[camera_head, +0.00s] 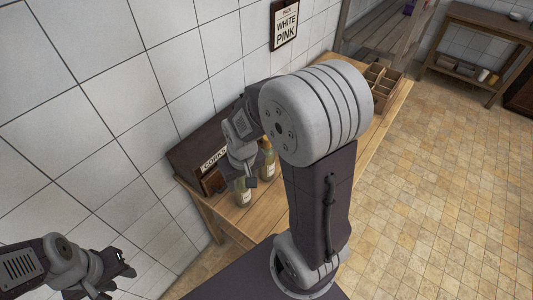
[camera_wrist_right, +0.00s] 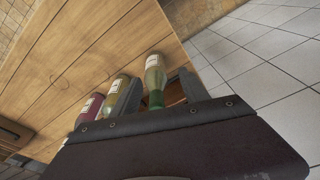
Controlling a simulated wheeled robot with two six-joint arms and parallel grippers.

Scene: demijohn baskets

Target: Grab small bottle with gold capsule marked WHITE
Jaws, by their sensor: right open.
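A bottle with a pale label and a gold-amber top (camera_head: 267,160) stands on the wooden table. A greenish bottle (camera_head: 243,195) stands nearer the front, partly under my right gripper (camera_head: 241,176). In the right wrist view, a green bottle (camera_wrist_right: 154,80) is between the two grey fingers of my open right gripper (camera_wrist_right: 157,92); contact cannot be told. A yellow-green bottle (camera_wrist_right: 115,95) and a dark red one (camera_wrist_right: 88,108) are beside it, left of the fingers. Capsule lettering is unreadable and the tops are hidden there. My left gripper (camera_head: 119,275) is open and empty, away from the table.
A dark box labelled CORKS (camera_head: 212,158) stands against the tiled wall behind the bottles. A wooden divided crate (camera_head: 382,85) is at the table's far end. A sign reading PACK WHITE PINK (camera_head: 285,24) hangs on the wall. My right arm hides the middle of the table.

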